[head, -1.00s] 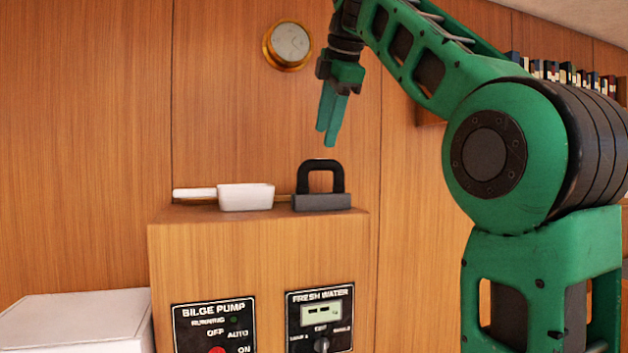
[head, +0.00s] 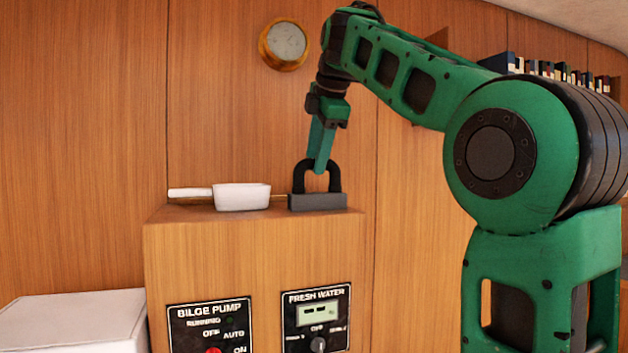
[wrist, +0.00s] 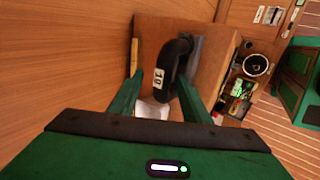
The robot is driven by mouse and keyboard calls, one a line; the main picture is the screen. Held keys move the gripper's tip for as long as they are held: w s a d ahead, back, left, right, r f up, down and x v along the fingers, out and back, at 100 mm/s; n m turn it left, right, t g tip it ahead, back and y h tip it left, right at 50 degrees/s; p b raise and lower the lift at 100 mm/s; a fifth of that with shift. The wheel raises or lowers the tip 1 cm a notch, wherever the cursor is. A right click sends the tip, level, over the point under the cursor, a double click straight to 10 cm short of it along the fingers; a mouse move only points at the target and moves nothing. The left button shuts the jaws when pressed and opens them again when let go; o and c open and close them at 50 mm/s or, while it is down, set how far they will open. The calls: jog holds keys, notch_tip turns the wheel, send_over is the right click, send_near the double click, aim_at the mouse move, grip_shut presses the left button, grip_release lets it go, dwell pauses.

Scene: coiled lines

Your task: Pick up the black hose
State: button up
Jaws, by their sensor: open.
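The black hose (head: 334,177) is a thick arch rising from a dark grey block (head: 318,202) on top of a wooden cabinet. In the wrist view the hose (wrist: 174,62) carries a white tag and lies between my two green fingers. My gripper (head: 319,170) points down at the top of the arch in the head view, and its fingers overlap the hose there. The fingers are apart, one on each side of the hose in the wrist view. Whether either finger touches it cannot be told.
A white scoop-like container (head: 242,197) with a handle lies left of the block on the cabinet (head: 250,245). Panels for bilge pump and fresh water are on the cabinet front. A white box (head: 75,322) stands lower left. A wooden wall is close behind.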

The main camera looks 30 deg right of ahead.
jog(key=shift+x, duration=1.45)
jog(key=shift+s+d+f, duration=0.1)
jog(key=shift+s, duration=0.05)
jog(key=shift+c, duration=0.3)
grip_shut()
jog(key=shift+d+r, duration=0.2)
jog(key=shift+r, duration=0.95)
jog(key=shift+w+d+r, duration=0.1)
jog(key=shift+w+r, duration=0.1)
jog(key=shift+r, duration=0.45)
jog(key=shift+s+a+r, duration=0.1)
jog(key=shift+r, duration=1.45)
jog(key=shift+s+a+r, duration=0.1)
jog(key=shift+r, duration=1.55)
